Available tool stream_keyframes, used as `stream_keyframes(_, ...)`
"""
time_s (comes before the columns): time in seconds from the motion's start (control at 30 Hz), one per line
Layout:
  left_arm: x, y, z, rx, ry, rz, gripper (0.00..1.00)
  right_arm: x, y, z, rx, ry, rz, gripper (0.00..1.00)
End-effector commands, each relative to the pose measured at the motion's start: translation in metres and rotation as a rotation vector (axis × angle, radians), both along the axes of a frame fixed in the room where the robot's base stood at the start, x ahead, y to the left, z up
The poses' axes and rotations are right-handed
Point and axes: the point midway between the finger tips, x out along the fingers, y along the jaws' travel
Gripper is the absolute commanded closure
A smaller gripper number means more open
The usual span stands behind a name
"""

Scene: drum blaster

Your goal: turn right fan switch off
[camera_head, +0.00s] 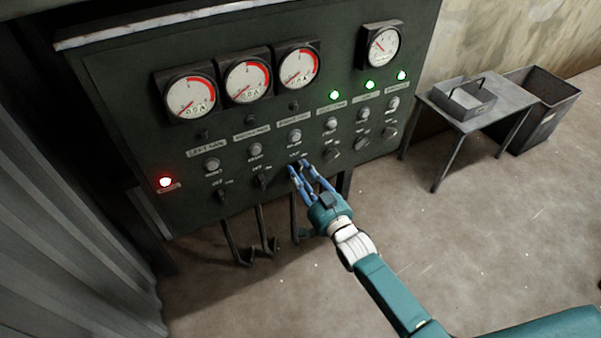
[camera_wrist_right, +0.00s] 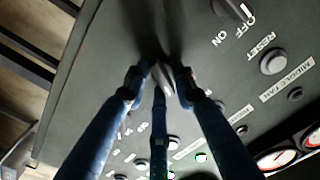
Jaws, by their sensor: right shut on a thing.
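The dark control panel (camera_head: 130,100) carries a row of rotary switches under round reset buttons. My right gripper (camera_head: 299,170) is at the third switch from the left, below the third reset button (camera_head: 295,136). In the right wrist view, its blue fingers (camera_wrist_right: 160,82) are shut on the right fan switch (camera_wrist_right: 163,78), one on each side of the knob. The fingers hide much of the knob and its setting cannot be read. The middle fan switch (camera_wrist_right: 232,8) is beside it, with OFF and ON lettering. My left gripper is not in view.
Several gauges (camera_head: 247,82) sit above the switches. A red light (camera_head: 166,182) glows at lower left; three green lights (camera_head: 370,85) glow at right. Pedal-like levers (camera_head: 264,232) hang below the panel. A small table (camera_head: 510,92) with a metal tray and a bin (camera_head: 553,100) stand right.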

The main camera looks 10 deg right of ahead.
Motion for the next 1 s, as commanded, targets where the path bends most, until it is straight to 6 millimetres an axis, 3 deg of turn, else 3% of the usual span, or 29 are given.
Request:
stream_keyframes(0.5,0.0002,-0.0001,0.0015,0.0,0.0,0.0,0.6,-0.0001,-0.0051,-0.0033,-0.337,-0.098,-0.005,1.0)
stream_keyframes(1.0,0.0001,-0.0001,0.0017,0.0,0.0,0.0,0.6,0.0003,-0.0058,-0.0023,-0.407,-0.121,-0.006,1.0)
